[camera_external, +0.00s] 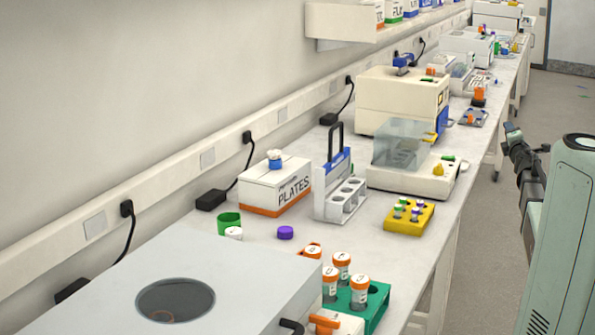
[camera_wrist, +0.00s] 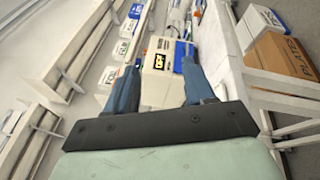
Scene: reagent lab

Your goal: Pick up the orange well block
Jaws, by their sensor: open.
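Small orange items show far down the bench in the external view: an orange block-like item (camera_external: 478,97) near the bench's right edge, and another orange piece (camera_external: 470,119) on a blue-grey tray (camera_external: 481,117). They are too small to tell which is the orange well block. I cannot make it out in the wrist view. My gripper (camera_wrist: 159,66) is open, with two bluish fingers apart and nothing seen held. In the external view its dark end (camera_external: 522,150) is at the right, off the bench edge, apart from both orange items.
A yellow block (camera_external: 393,222) with tubes, a white rack (camera_external: 338,207), a clear-lidded device (camera_external: 400,145) and a cream instrument (camera_external: 400,103) crowd the bench. A green rack (camera_external: 376,305) with orange-capped tubes is in front. The aisle floor (camera_external: 550,100) is clear.

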